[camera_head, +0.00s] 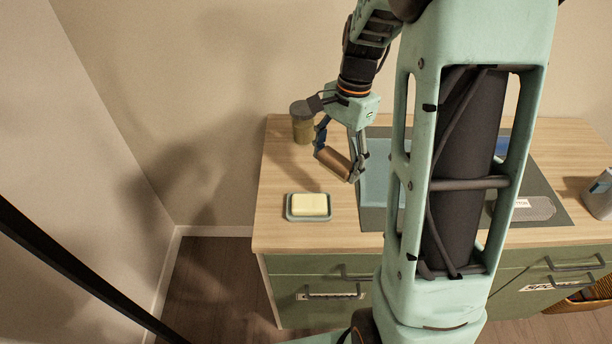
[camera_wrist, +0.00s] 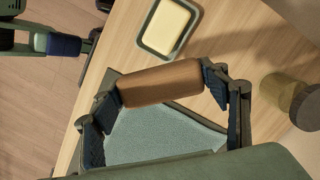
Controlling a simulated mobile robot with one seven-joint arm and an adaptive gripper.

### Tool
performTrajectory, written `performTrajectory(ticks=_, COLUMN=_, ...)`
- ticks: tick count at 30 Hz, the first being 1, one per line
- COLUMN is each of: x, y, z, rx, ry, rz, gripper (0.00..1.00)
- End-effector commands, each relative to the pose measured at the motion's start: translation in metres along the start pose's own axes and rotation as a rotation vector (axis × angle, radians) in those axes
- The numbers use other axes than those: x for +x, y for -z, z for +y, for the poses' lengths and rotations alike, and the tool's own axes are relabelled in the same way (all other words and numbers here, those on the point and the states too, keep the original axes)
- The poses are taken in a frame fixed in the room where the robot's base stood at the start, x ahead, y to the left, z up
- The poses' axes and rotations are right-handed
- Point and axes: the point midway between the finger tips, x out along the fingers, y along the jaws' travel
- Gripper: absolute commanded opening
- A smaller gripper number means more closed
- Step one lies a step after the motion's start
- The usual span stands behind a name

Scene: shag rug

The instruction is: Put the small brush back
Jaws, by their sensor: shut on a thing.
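The small brush (camera_head: 333,160) shows as a brown, rounded wooden block. The brush also shows across the middle of the wrist view (camera_wrist: 158,84). Its bristles, if any, are hidden, and I cannot tell which way they face.
A yellow bar (camera_head: 310,204) lies in a small grey dish (camera_head: 290,214) in front of my gripper. A dark-lidded jar (camera_head: 303,128) stands behind left. A grey container (camera_head: 598,195) stands far right.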

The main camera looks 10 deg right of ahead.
Motion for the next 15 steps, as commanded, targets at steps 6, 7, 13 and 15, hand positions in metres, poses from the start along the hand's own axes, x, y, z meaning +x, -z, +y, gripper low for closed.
performTrajectory(ticks=6, x=-0.009, y=0.005, z=0.013, rx=0.441, ry=0.071, rz=0.001, gripper=0.46)
performTrajectory(ticks=7, x=-0.01, y=0.005, z=0.014, rx=0.487, ry=0.077, rz=0.001, gripper=0.46)
performTrajectory(ticks=13, x=-0.017, y=0.007, z=0.021, rx=0.701, ry=0.108, rz=0.001, gripper=0.46)
performTrajectory(ticks=15, x=-0.018, y=0.007, z=0.021, rx=0.735, ry=0.112, rz=0.001, gripper=0.46)
